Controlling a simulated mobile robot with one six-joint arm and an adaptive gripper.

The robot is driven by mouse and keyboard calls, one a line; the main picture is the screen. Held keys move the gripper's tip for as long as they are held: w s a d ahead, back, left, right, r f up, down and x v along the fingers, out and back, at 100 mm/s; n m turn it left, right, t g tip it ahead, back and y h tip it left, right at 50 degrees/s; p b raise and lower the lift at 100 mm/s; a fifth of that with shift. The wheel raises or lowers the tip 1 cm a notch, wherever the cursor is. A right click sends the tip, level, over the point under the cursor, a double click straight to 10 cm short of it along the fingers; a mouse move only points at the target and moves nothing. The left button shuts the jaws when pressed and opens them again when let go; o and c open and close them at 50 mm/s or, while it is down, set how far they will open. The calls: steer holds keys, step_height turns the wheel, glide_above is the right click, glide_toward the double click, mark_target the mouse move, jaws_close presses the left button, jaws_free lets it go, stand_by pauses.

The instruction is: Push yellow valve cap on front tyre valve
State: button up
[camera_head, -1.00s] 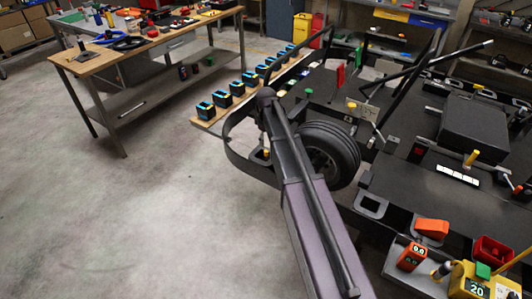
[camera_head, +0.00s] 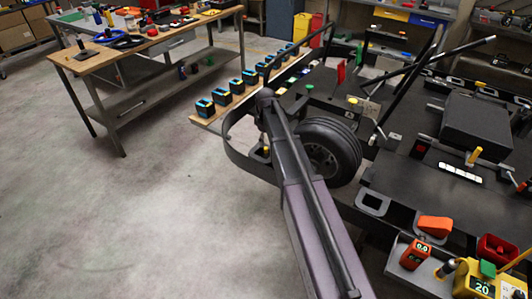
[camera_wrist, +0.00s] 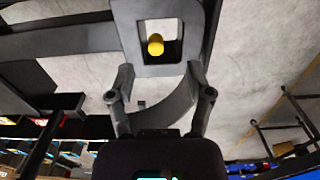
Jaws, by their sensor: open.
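A yellow cap (camera_wrist: 156,44) shows in the wrist view inside the square opening of a dark bracket (camera_wrist: 187,68), ahead of my gripper. My gripper (camera_wrist: 160,76) is open, with nothing between its fingers, and the cap lies beyond the fingertips. In the head view a small yellow piece (camera_head: 266,150), perhaps the same cap, shows beside my arm, left of the front tyre (camera_head: 345,147). The tyre is black and partly covered by my arm. My gripper cannot be made out in the head view. I cannot make out the tyre valve.
The kart's flat dark deck (camera_head: 420,180) and bars fill the right side. A wooden workbench (camera_head: 90,62) stands at the back left. Several black-and-blue boxes line a low board (camera_head: 203,120) behind my arm. An orange device (camera_head: 414,256) is at the lower right. The left floor is clear.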

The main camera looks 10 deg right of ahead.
mark_target(266, 148)
steer(key=shift+f, duration=0.15)
steer(key=shift+w+d+f+b, duration=0.1)
steer(key=shift+w+f+b, duration=0.05)
steer(key=shift+f+b, duration=1.15)
steer(key=shift+w+f+b, duration=0.1)
steer(key=shift+f+b, duration=1.1)
steer(key=shift+b, duration=0.05)
steer(key=c, duration=0.8)
